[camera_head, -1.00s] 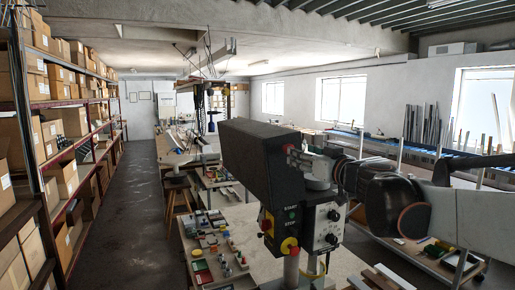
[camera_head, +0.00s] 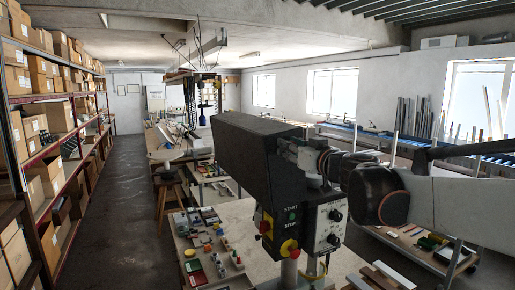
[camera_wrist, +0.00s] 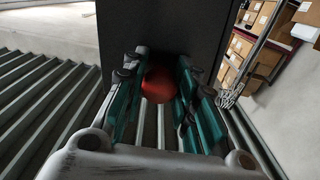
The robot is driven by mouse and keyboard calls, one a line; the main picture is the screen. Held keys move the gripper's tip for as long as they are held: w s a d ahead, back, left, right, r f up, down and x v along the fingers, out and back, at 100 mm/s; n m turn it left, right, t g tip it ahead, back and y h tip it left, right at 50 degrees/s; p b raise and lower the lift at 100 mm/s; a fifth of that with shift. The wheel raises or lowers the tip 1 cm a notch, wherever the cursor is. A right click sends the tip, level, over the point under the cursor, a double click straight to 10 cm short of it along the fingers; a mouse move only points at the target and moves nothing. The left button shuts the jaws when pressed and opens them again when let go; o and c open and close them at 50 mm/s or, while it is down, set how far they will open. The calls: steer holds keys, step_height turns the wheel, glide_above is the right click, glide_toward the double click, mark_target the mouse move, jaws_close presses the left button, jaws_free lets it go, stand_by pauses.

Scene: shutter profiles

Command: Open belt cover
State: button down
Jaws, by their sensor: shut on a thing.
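The belt cover (camera_head: 252,150) is the long dark box on top of the drill press, and it looks closed in the head view. In the wrist view its dark face (camera_wrist: 165,28) fills the top middle. A round red knob (camera_wrist: 159,84) sits at that face between the teal-padded fingers of my gripper (camera_wrist: 160,92). My gripper is shut on the red knob, one finger on each side. In the head view my gripper (camera_head: 290,150) is at the right end of the cover, and its fingertips and the knob are mostly hidden.
Below the cover is the machine's control panel (camera_head: 328,225) with a yellow-and-red stop button (camera_head: 289,248). A workbench (camera_head: 240,215) with small coloured parts stands beneath. Shelves of boxes (camera_head: 45,130) line the left, with a clear aisle (camera_head: 128,215) beside them.

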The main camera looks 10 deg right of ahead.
mark_target(302, 136)
steer(key=shift+w+d+r+m+b, duration=0.15)
steer(key=shift+w+d+r+m, duration=0.15)
steer(key=shift+d+m, duration=0.45)
steer(key=shift+w+d+r+m+b, duration=0.1)
steer(key=shift+w+d+r+m, duration=0.3)
steer(key=shift+d, duration=0.8)
steer(key=shift+w+d+r+m+b, duration=0.2)
steer(key=shift+d+m, duration=0.35)
steer(key=shift+d, duration=0.4)
steer(key=c, duration=1.3)
jaws_free()
steer(key=shift+r, duration=0.1)
